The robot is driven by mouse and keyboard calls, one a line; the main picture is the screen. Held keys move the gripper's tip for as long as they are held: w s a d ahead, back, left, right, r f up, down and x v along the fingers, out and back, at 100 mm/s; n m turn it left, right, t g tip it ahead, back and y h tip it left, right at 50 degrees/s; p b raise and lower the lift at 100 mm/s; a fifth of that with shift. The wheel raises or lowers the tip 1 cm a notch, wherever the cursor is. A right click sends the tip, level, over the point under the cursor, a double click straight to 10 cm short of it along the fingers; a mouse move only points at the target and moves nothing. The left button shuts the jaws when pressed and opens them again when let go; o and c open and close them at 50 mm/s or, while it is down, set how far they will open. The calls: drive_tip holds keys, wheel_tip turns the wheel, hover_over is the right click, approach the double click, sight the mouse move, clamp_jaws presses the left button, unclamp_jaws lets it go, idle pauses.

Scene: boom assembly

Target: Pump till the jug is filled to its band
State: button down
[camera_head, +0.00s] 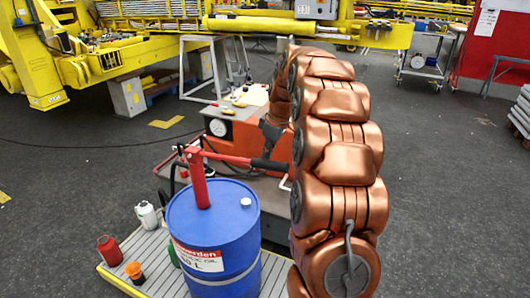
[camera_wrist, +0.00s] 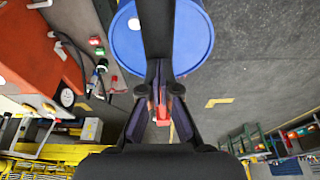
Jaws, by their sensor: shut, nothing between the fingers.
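A blue drum (camera_head: 215,235) stands on a slatted platform, with a red hand pump (camera_head: 197,178) upright on its lid. The pump's red lever reaches right to a black grip (camera_head: 268,164). My gripper (camera_head: 271,138) is just above that grip, partly hidden by my arm; contact is unclear. In the wrist view my gripper (camera_wrist: 161,88) is shut and empty, with the drum (camera_wrist: 203,38) beyond. A white jug (camera_head: 147,216) stands left of the drum. I cannot make out a band or a fill level on it.
A red can (camera_head: 110,250) and an orange-and-black container (camera_head: 134,272) stand on the platform (camera_head: 160,285). An orange unit with a gauge (camera_head: 218,128) is behind the drum. Yellow boom machinery (camera_head: 300,28) spans the back.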

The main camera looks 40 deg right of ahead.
drive_tip(key=w+a+p+v, duration=0.1)
drive_tip(key=w+p+v, duration=0.1)
drive_tip(key=v, duration=0.9)
drive_tip(key=shift+r+p, duration=0.45)
drive_tip(key=shift+r, duration=0.3)
drive_tip(key=shift+w+a, duration=0.1)
drive_tip(key=shift+s+d+f+b+x, duration=0.1)
drive_tip(key=shift+s+d+b+x, duration=0.25)
drive_tip(key=shift+b+x, duration=1.3)
drive_tip(key=shift+s+d+f+b+x, duration=0.15)
drive_tip(key=shift+s+b+x, duration=0.5)
drive_tip(key=shift+x, duration=1.75)
drive_tip(key=shift+s+d+f+b+x, duration=0.1)
drive_tip(key=shift+s+d+b+x, duration=0.15)
drive_tip(key=shift+b+x, duration=1.45)
drive_tip(key=w+a+p+v, duration=0.1)
drive_tip(key=w+p+v, duration=0.1)
drive_tip(key=p+v, duration=0.4)
drive_tip(key=v, duration=0.6)
drive_tip(key=shift+w+a+r, duration=0.15)
drive_tip(key=shift+w+a, duration=0.15)
drive_tip(key=shift+w, duration=0.05)
